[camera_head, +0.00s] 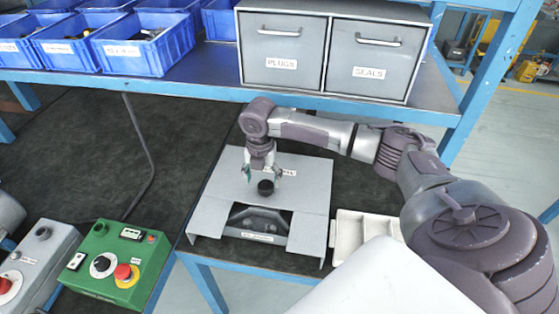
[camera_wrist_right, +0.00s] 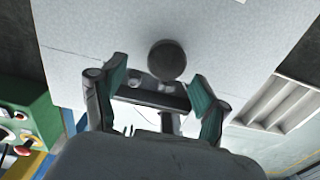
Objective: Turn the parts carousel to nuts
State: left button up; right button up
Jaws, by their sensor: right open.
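The parts carousel is a grey metal housing (camera_head: 305,190) with a black round knob (camera_head: 266,187) on top. A cut-out in its front part shows a dark compartment (camera_head: 262,218), with a small white label below it too small to read. My right gripper (camera_head: 261,175) points down just above the knob. In the right wrist view the knob (camera_wrist_right: 167,60) lies between and slightly beyond the open green-padded fingers (camera_wrist_right: 158,75); I cannot tell whether they touch it. Another label on the housing top is partly hidden by the gripper. My left gripper is out of view.
A green control box (camera_head: 118,262) with a red button stands to the left, with a grey box (camera_head: 40,262) beside it. A white divided tray (camera_head: 362,228) is to the right. Drawers (camera_head: 283,52) and blue bins (camera_head: 145,42) fill the shelf behind.

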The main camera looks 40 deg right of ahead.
jog(key=r, duration=0.2)
jog(key=d+r, duration=0.1)
jog(key=r, duration=0.1)
jog(key=shift+d+r+b, duration=0.2)
jog(key=shift+r+b, duration=0.1)
jog(key=shift+b, duration=0.1)
jog(key=s+a+f+m+t+y, duration=0.1)
jog(key=s+a+f+m, duration=0.5)
jog(key=a, duration=0.3)
jog(key=s+a+f+m+t+y, duration=0.1)
jog(key=s+a+f+m, duration=0.3)
jog(key=s+a+f, duration=0.35)
jog(key=s+d+f+m+h, duration=0.1)
jog(key=s+d+f+m, duration=0.1)
jog(key=s+m, duration=0.3)
jog(key=s+d+f+m+t+b, duration=0.1)
jog(key=s+f+m, duration=0.4)
jog(key=m, duration=0.3)
jog(key=shift+s+d+f+m+h, duration=0.15)
jog(key=shift+s+d+m+h, duration=0.2)
jog(key=shift+s+m+h, duration=0.1)
